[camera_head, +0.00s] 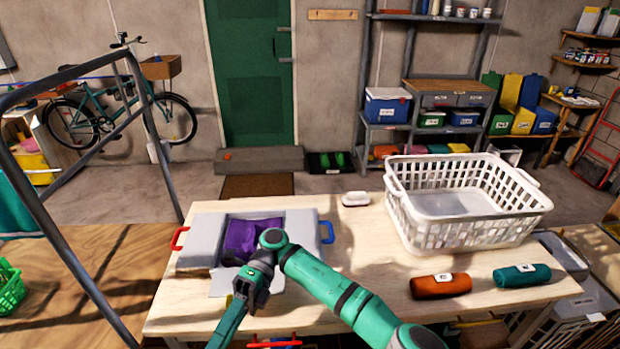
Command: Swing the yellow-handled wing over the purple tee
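A grey folding board (202,240) lies on the left part of the pale wooden table. A pale panel (219,283) extends at the front edge, partly behind my arm. A small yellow bit (229,300) shows beside my arm there, probably the yellow handle. My arm bends over the board's front and runs out at the bottom edge. I cannot make out my gripper's fingertips.
A white laundry basket (465,225) stands at the table's back right. An orange roll (440,286) and a teal roll (521,275) lie in front of it. A small white brush-like object (356,199) is at the back edge. A grey metal frame (98,285) rises at the left.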

